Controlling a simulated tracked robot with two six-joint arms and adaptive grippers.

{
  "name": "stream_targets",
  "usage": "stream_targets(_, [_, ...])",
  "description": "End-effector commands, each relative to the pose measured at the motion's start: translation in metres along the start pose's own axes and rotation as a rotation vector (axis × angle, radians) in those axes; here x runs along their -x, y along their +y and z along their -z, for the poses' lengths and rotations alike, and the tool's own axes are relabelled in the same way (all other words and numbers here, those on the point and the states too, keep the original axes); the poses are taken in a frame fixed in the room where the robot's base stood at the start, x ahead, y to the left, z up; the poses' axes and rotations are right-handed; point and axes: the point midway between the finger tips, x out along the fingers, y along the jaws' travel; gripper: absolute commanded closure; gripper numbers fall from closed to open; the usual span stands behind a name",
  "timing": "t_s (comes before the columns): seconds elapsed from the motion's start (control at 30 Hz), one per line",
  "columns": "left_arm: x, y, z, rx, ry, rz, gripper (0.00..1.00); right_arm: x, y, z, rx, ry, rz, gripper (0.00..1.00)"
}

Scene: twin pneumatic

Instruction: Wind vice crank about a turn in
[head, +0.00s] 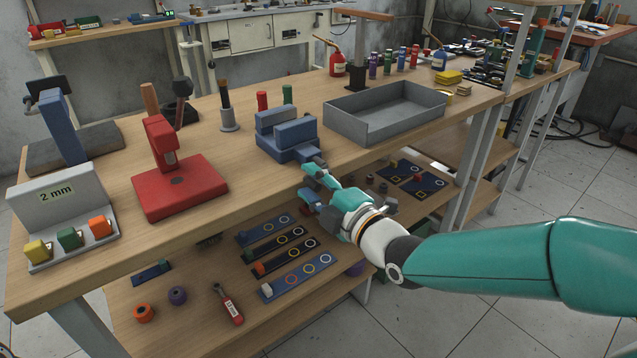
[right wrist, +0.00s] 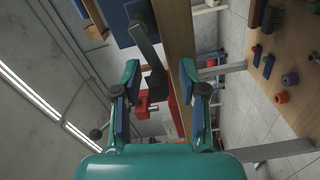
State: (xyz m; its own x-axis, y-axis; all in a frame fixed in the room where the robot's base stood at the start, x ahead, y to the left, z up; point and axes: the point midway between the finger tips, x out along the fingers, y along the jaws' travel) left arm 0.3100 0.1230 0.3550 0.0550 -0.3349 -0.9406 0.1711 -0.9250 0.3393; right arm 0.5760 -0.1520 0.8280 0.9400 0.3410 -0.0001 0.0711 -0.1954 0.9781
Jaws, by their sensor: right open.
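The blue vice (head: 288,138) stands at the front edge of the wooden bench, its two jaw blocks side by side. My right gripper (head: 309,183) is just in front of the vice, off the bench edge, with its fingers apart. In the right wrist view the dark grey crank (right wrist: 146,44) comes from the blue vice body (right wrist: 122,22). The black handle end of the crank (right wrist: 157,82) lies between the open fingers (right wrist: 160,72), with no clear contact on either side. In the head view my gripper hides most of the crank. My left gripper is not in view.
A grey metal tray (head: 383,122) stands right of the vice. A red press (head: 172,178) and a "2 mm" gauge stand (head: 62,212) are to the left. The lower shelf (head: 190,325) below holds several patterned strips. The bench top between press and vice is mostly clear.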

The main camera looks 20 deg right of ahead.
Motion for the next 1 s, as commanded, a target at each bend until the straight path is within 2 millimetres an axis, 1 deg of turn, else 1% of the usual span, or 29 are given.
stream_targets(0.1, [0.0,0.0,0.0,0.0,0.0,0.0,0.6,0.0,0.0,0.0,0.0,0.0,0.0,0.58])
stream_targets(0.13, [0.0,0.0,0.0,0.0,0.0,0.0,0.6,0.0,0.0,0.0,0.0,0.0,0.0,0.59])
stream_targets(0.3, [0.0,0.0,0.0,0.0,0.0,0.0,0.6,0.001,0.0,0.0,0.0,0.0,0.0,0.88])
stream_targets(0.37, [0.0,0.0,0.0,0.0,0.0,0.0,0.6,0.001,0.0,0.0,0.0,0.0,0.0,0.98])
stream_targets(0.4, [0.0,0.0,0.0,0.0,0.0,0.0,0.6,0.001,0.0,0.0,0.0,0.0,0.001,1.0])
stream_targets(0.47, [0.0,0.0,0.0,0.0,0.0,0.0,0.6,0.001,0.0,0.0,-0.001,-0.001,0.001,1.0])
stream_targets(0.5, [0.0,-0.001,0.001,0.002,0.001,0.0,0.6,0.005,0.003,-0.013,0.0,-0.007,0.0,1.0])
stream_targets(0.6, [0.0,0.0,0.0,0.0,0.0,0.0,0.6,0.003,0.001,-0.006,-0.004,-0.007,0.0,1.0])
stream_targets(1.0, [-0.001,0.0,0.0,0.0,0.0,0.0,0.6,0.002,-0.001,-0.003,-0.015,-0.009,0.003,1.0])
